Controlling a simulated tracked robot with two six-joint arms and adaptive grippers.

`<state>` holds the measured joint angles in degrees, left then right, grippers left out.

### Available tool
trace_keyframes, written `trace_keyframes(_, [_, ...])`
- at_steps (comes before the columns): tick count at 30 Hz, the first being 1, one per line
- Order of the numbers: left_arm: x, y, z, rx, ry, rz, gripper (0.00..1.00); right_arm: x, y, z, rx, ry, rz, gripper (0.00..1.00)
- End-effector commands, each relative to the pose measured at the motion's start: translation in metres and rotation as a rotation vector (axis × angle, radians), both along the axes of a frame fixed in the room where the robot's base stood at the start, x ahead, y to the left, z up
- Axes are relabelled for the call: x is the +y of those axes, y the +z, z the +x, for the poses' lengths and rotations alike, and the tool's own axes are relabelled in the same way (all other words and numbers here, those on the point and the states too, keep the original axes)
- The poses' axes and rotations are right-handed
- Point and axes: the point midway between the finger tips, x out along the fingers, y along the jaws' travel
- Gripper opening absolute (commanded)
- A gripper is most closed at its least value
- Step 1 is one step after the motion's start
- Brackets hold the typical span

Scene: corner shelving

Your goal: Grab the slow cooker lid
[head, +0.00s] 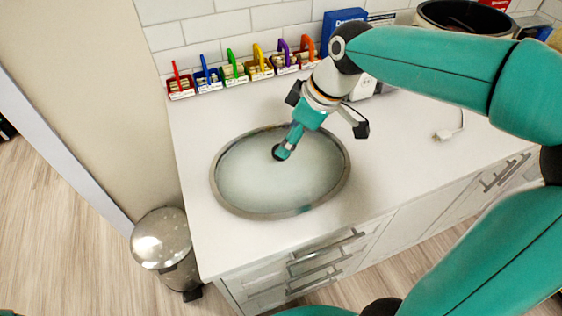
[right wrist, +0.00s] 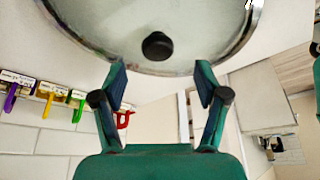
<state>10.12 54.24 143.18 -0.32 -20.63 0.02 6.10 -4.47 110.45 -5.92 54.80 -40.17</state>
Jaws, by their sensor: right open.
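The slow cooker lid (head: 240,185) is a large oval of cloudy glass with a metal rim. It lies on the white counter, with its dark round knob (head: 276,153) facing up. In the right wrist view the lid (right wrist: 90,20) fills the top, with the black knob (right wrist: 157,45) near the middle. My right gripper (head: 287,147) is above the lid, its fingertips close to the knob. In the right wrist view that gripper (right wrist: 160,68) is open and empty; the knob appears just beyond the gap between the fingers. My left gripper is out of view.
A row of small boxes with coloured handles (head: 235,72) stands along the tiled wall. A dark open pot (head: 465,15) sits at the back right, partly behind my right arm. A white plug (head: 443,135) lies on the counter. A metal bin (head: 162,238) stands on the floor at left.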

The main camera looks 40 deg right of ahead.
Motion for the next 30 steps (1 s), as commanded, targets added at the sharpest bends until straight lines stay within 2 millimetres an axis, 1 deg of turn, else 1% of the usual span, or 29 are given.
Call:
trace_keyframes(1, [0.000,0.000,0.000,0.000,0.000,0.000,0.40,0.001,-0.005,0.001,0.003,0.000,0.001,0.73])
trace_keyframes(8, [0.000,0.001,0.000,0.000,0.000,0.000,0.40,0.003,-0.017,0.006,0.002,-0.001,0.000,0.73])
trace_keyframes(15, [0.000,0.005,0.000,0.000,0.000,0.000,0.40,0.008,-0.047,0.019,0.005,-0.001,0.000,0.73])
trace_keyframes(18, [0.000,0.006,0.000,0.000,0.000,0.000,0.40,0.010,-0.055,0.022,0.003,-0.001,0.000,0.73])
trace_keyframes(26, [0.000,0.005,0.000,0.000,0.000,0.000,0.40,0.010,-0.057,0.023,0.000,-0.002,0.000,0.73])
trace_keyframes(30, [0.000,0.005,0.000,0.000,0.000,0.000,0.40,0.010,-0.057,0.023,0.000,-0.002,0.000,0.50])
